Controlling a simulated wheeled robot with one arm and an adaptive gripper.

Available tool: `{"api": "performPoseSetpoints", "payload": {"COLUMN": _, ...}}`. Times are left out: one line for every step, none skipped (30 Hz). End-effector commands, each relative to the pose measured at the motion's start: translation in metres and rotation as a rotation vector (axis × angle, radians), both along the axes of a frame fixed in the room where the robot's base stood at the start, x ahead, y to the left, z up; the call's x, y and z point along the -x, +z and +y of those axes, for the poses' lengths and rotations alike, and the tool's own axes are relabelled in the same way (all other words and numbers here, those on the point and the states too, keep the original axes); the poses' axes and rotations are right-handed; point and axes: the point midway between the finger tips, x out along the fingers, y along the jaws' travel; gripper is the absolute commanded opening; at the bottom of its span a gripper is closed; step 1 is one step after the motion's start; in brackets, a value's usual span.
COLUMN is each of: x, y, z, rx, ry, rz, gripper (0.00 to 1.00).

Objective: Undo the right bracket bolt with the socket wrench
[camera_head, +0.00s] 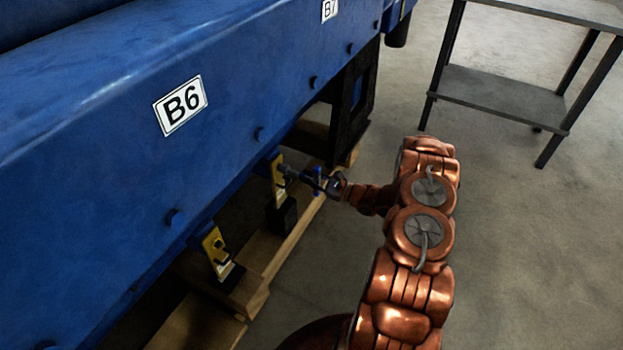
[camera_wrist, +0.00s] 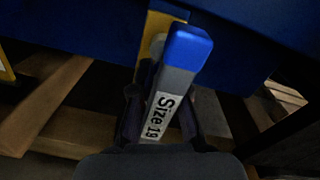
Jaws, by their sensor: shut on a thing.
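My gripper (camera_head: 333,186) is shut on the socket wrench, which has blue parts (camera_head: 317,180) in the head view. In the wrist view the wrench (camera_wrist: 172,97) has a grey handle marked "Size 19" and a blue end, held between my fingers (camera_wrist: 162,118). The wrench's socket side points at the right yellow bracket (camera_head: 277,180) under the blue engine. That bracket's top also shows behind the wrench in the wrist view (camera_wrist: 158,22). The bracket bolt is hidden behind the wrench, so I cannot tell whether the socket sits on it. A left yellow bracket (camera_head: 216,252) hangs nearer the camera.
The blue engine side (camera_head: 110,150) with labels B6 and B7 fills the left. Wooden beams (camera_head: 285,245) lie below it, with a black support (camera_head: 352,105) beyond. A grey shelf table (camera_head: 500,95) stands at the back right. The floor between is clear.

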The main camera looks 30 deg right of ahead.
Motion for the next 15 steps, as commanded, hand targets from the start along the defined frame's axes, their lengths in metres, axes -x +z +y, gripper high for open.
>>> {"api": "performPoseSetpoints", "payload": {"x": -0.0023, "y": 0.001, "z": 0.0019, "rx": 0.001, "ry": 0.001, "rz": -0.001, "gripper": 0.0}}
{"api": "performPoseSetpoints", "payload": {"x": -0.0034, "y": 0.0011, "z": 0.0026, "rx": 0.001, "ry": 0.001, "rz": -0.001, "gripper": 0.0}}
{"api": "performPoseSetpoints", "payload": {"x": -0.0039, "y": 0.0008, "z": 0.0028, "rx": 0.0, "ry": 0.001, "rz": -0.001, "gripper": 0.0}}
{"api": "performPoseSetpoints", "payload": {"x": -0.0037, "y": 0.0004, "z": 0.0024, "rx": 0.0, "ry": 0.0, "rz": -0.001, "gripper": 0.0}}
{"api": "performPoseSetpoints", "payload": {"x": -0.0036, "y": 0.0004, "z": 0.0023, "rx": 0.004, "ry": 0.001, "rz": -0.003, "gripper": 0.0}}
{"api": "performPoseSetpoints", "payload": {"x": -0.0034, "y": 0.0002, "z": 0.0024, "rx": 0.014, "ry": 0.001, "rz": -0.01, "gripper": 0.0}}
{"api": "performPoseSetpoints", "payload": {"x": -0.0033, "y": -0.0001, "z": 0.0024, "rx": 0.029, "ry": 0.001, "rz": -0.018, "gripper": 0.0}}
{"api": "performPoseSetpoints", "payload": {"x": -0.0033, "y": -0.0003, "z": 0.0023, "rx": 0.047, "ry": 0.0, "rz": -0.029, "gripper": 0.0}}
{"api": "performPoseSetpoints", "payload": {"x": -0.0031, "y": -0.0005, "z": 0.0024, "rx": 0.078, "ry": 0.0, "rz": -0.047, "gripper": 0.0}}
{"api": "performPoseSetpoints", "payload": {"x": -0.0029, "y": -0.0008, "z": 0.0023, "rx": 0.104, "ry": 0.0, "rz": -0.064, "gripper": 0.0}}
{"api": "performPoseSetpoints", "payload": {"x": -0.0029, "y": -0.0011, "z": 0.0023, "rx": 0.131, "ry": 0.0, "rz": -0.081, "gripper": 0.0}}
{"api": "performPoseSetpoints", "payload": {"x": -0.0026, "y": -0.0014, "z": 0.0025, "rx": 0.167, "ry": 0.0, "rz": -0.101, "gripper": 0.0}}
{"api": "performPoseSetpoints", "payload": {"x": -0.0025, "y": -0.0015, "z": 0.0025, "rx": 0.193, "ry": 0.0, "rz": -0.118, "gripper": 0.0}}
{"api": "performPoseSetpoints", "payload": {"x": -0.0023, "y": -0.0018, "z": 0.0025, "rx": 0.22, "ry": 0.0, "rz": -0.133, "gripper": 0.0}}
{"api": "performPoseSetpoints", "payload": {"x": -0.0021, "y": -0.0021, "z": 0.0027, "rx": 0.256, "ry": 0.0, "rz": -0.155, "gripper": 0.0}}
